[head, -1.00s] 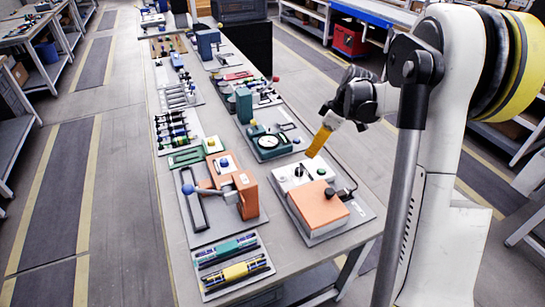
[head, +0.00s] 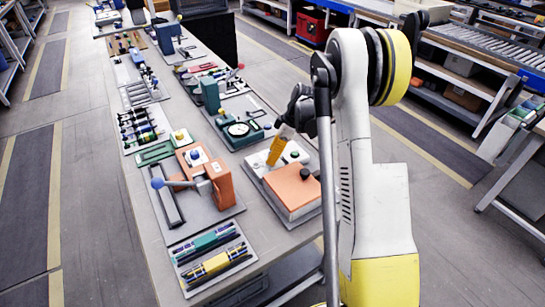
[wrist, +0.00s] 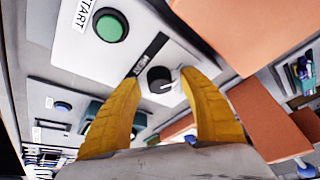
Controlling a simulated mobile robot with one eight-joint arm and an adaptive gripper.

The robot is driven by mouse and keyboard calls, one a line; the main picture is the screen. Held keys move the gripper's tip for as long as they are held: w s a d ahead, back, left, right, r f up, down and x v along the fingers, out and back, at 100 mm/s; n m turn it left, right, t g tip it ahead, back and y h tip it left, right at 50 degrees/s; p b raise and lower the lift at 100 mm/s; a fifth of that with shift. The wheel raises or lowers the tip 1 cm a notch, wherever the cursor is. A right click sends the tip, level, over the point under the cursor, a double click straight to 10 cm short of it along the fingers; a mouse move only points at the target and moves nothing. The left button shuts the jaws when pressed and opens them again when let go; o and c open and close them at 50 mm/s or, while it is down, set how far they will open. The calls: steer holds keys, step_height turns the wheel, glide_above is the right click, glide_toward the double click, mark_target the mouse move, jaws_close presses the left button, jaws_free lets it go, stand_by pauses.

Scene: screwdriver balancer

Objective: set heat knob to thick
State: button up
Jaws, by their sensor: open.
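The heat knob (wrist: 160,80) is a round black dial with a white pointer mark on a white panel (wrist: 80,50). In the wrist view it shows between my yellow fingertips, its pointer toward the right finger.
A green START button (wrist: 110,27) sits close to the knob on the same panel. The machine's orange block (head: 295,195) with a black knob stands right beside my fingers. A dial gauge fixture (head: 240,130) and an orange lever fixture (head: 208,180) are nearby on the crowded bench.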

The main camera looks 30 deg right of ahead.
jaws_close()
